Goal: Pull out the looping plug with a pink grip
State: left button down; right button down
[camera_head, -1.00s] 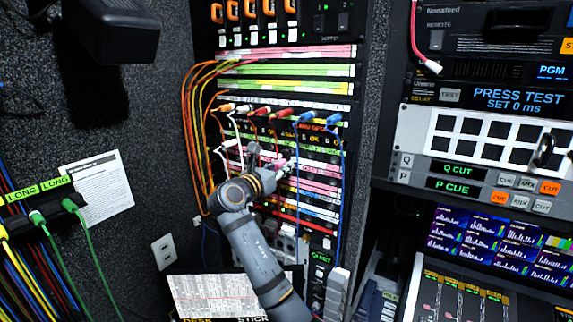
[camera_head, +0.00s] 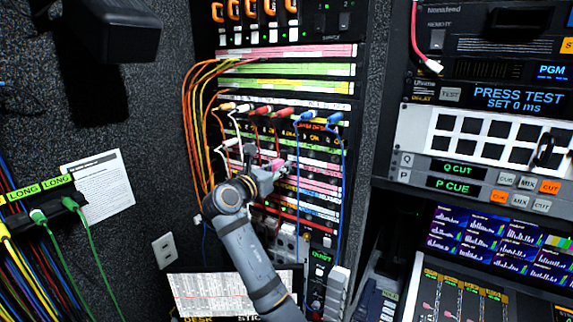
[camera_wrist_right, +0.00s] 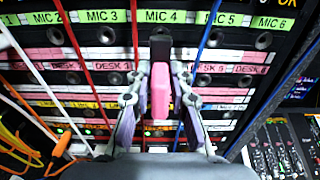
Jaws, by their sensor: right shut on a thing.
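My right gripper (camera_head: 283,166) reaches the patch panel (camera_head: 330,82) from below. In the right wrist view, its two fingers (camera_wrist_right: 160,105) are closed on either side of the pink grip (camera_wrist_right: 160,92) of a plug, one finger left and one right. A dark block (camera_wrist_right: 160,48) shows just above the pink grip, in front of the panel rows under the MIC 4 label. The plug's tip is hidden, so I cannot tell how deep it sits in a socket. My left gripper is not in view.
Red cables (camera_wrist_right: 74,40), white cables and blue cables (camera_head: 299,160) hang close around the gripper. Orange cables (camera_head: 187,130) loop at the panel's left. A monitor and button console (camera_head: 480,140) stands to the right. A printed sheet (camera_head: 232,295) lies below.

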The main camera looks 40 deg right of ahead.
aim_at(274, 170)
jog(key=shift+a, duration=0.1)
jog(key=shift+v, duration=1.65)
jog(key=shift+v, duration=1.5)
